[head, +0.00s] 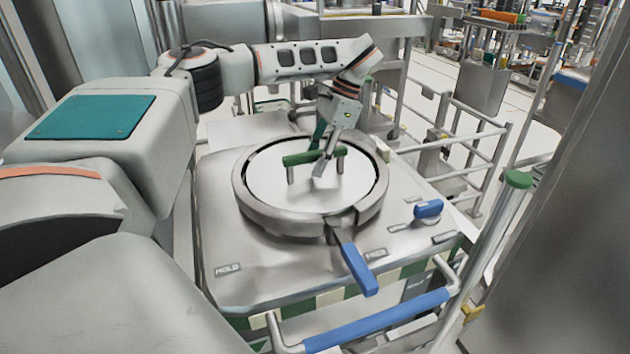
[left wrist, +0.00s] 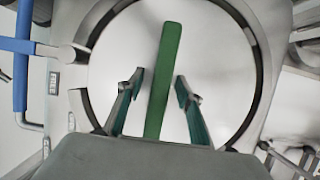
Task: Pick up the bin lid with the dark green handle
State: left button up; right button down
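The round silver bin lid (head: 268,187) sits in a metal ring on top of the bin, with a dark green bar handle (head: 300,158) standing up from it. The lid also fills the left wrist view (left wrist: 210,60), and the green handle (left wrist: 163,80) runs up its middle. My left gripper (head: 322,160) is over the lid at the handle. In the left wrist view its two fingers (left wrist: 158,92) are apart, one on each side of the handle, with gaps between them and it. My right gripper is in neither view.
The metal ring (head: 252,208) around the lid has a blue lever (head: 357,268) at its front. A blue knob (head: 428,209) is on the bin top (head: 260,262) to the right. A blue push bar (head: 375,322) runs along the front, and metal railings (head: 470,150) stand at the right.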

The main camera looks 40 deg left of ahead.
pick_arm(q)
jog(key=shift+c, duration=0.3)
grip_shut()
jog(key=shift+r, duration=0.1)
jog(key=shift+r, duration=0.1)
jog(key=shift+w+r, duration=0.15)
jog(key=shift+r, duration=0.4)
notch_tip(320, 180, up, 19)
jog(key=shift+r, duration=0.1)
